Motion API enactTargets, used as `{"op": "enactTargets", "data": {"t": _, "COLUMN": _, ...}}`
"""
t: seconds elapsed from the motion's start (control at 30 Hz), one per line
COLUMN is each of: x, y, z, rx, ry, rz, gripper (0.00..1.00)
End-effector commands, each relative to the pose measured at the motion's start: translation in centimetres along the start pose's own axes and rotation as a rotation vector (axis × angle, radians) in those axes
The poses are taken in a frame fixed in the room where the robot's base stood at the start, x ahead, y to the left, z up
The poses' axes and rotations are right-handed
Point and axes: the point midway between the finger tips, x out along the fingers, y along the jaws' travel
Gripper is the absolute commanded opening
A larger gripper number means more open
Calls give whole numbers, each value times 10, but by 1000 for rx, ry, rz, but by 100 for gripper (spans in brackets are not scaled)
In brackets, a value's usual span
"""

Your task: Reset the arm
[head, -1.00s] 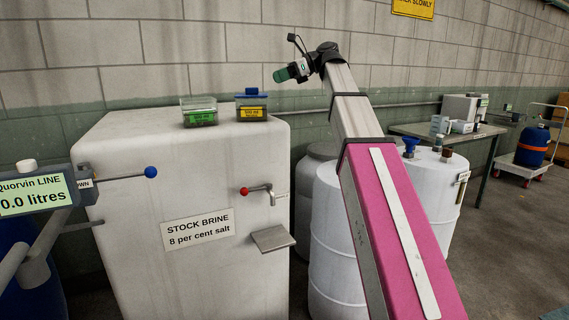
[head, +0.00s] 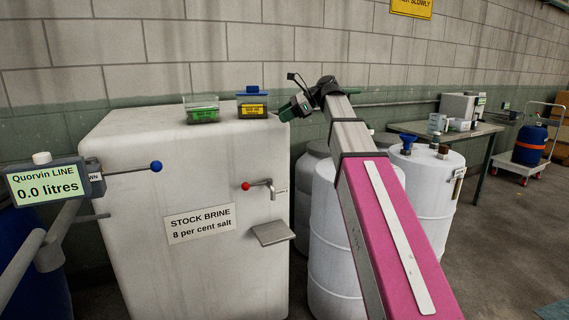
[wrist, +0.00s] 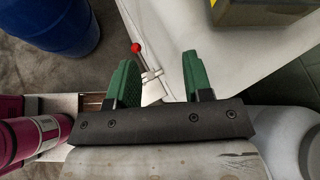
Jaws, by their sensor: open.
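My gripper (head: 285,112) is at the end of my raised arm, beside the right top edge of the white stock brine tank (head: 130,230) in the head view. In the wrist view its two green fingers (wrist: 158,85) stand apart with nothing between them. The tank's tap, with a red knob (wrist: 136,47), shows beyond the fingers. The tap also shows on the tank's front in the head view (head: 262,187).
A green-filled tub (head: 203,110) and a blue-lidded tub (head: 252,103) sit on the tank's top, close to my gripper. White drums (head: 333,240) stand right of the tank. A display reading 0.0 litres (head: 48,188) is at left. Open floor lies at right.

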Motion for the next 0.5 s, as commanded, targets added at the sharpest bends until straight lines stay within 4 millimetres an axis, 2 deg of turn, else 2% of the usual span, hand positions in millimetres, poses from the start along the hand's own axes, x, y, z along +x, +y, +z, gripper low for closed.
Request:
{"op": "enactTargets", "data": {"t": 0.03, "x": 8, "y": 5, "z": -19, "rx": -20, "ry": 23, "rz": -4, "gripper": 46}}
{"op": "enactTargets", "data": {"t": 0.27, "x": 42, "y": 24, "z": -113, "rx": -165, "ry": 163, "rz": -12, "gripper": 46}}
{"op": "enactTargets", "data": {"t": 0.5, "x": 74, "y": 61, "z": -218, "rx": -354, "ry": 331, "rz": 39, "gripper": 46}}
